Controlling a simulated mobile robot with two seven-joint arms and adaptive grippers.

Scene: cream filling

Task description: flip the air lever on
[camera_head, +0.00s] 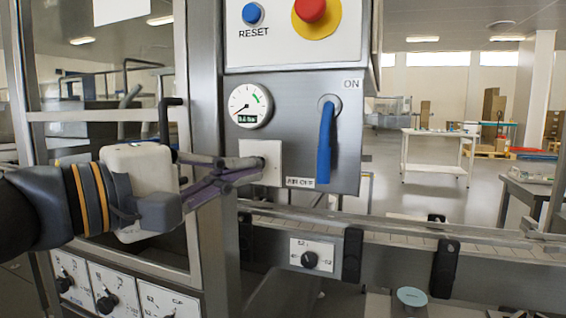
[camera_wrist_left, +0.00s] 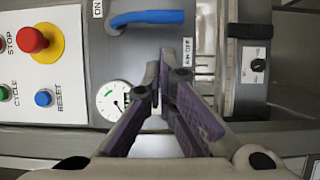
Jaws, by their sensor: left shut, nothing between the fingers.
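The blue air lever (camera_head: 325,145) hangs straight down from its pivot on the grey panel, between the ON label (camera_head: 351,84) above and the AIR OFF label (camera_head: 300,182) below. My right gripper does not show.
A pressure gauge (camera_head: 250,106) sits left of the lever. Above are a blue RESET button (camera_head: 252,13) and a red stop button (camera_head: 310,9). A conveyor rail (camera_head: 400,232) runs below the panel. A steel post (camera_head: 206,90) stands left of it.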

